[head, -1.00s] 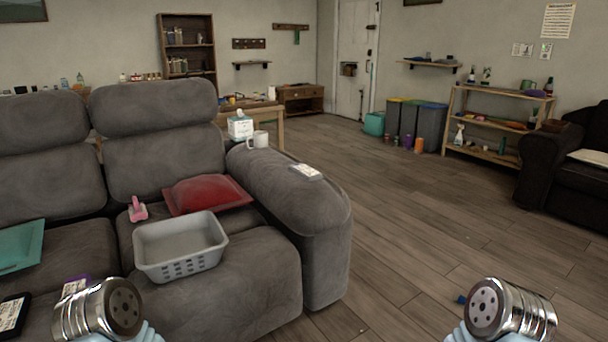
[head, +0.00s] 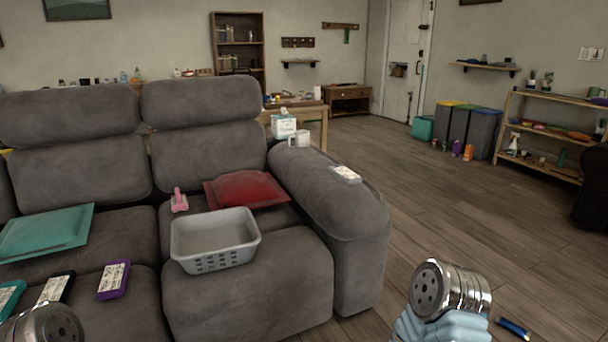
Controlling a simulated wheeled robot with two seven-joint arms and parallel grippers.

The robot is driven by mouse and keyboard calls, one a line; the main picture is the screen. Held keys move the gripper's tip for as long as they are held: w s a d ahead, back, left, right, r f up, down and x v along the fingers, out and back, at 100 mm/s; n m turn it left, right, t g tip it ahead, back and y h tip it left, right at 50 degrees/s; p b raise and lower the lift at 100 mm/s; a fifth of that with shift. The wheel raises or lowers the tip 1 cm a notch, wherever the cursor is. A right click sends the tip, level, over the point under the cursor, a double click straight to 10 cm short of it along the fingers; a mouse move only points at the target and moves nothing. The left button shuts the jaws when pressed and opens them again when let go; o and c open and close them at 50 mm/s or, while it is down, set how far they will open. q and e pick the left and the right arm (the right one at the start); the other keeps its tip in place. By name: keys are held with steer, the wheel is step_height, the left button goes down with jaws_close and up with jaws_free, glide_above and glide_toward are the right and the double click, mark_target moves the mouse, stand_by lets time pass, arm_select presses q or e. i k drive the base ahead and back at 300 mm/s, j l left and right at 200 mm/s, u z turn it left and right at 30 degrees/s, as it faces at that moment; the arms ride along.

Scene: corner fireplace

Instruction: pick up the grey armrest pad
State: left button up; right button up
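The grey sofa's right armrest (head: 335,205) is rounded and padded. I cannot make out a separate grey pad on it. A small pale item with a printed label (head: 346,174) lies on top of the armrest, and a white mug (head: 299,139) stands near its back end. No gripper fingers show in the head view.
On the sofa are a grey basket (head: 215,255), red cushion (head: 246,190), pink item (head: 179,201), teal cushion (head: 47,232) and purple-edged labelled item (head: 114,279). A blue item (head: 512,328) lies on the floor at the lower right. Open wood floor lies right of the sofa.

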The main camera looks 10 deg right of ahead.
mark_target(347, 176)
steer(key=i+l+u, duration=0.15)
steer(key=l+u, duration=0.3)
steer(key=l, duration=0.3)
steer(key=l+u, duration=0.45)
steer(key=l, duration=0.35)
steer(key=i, duration=0.05)
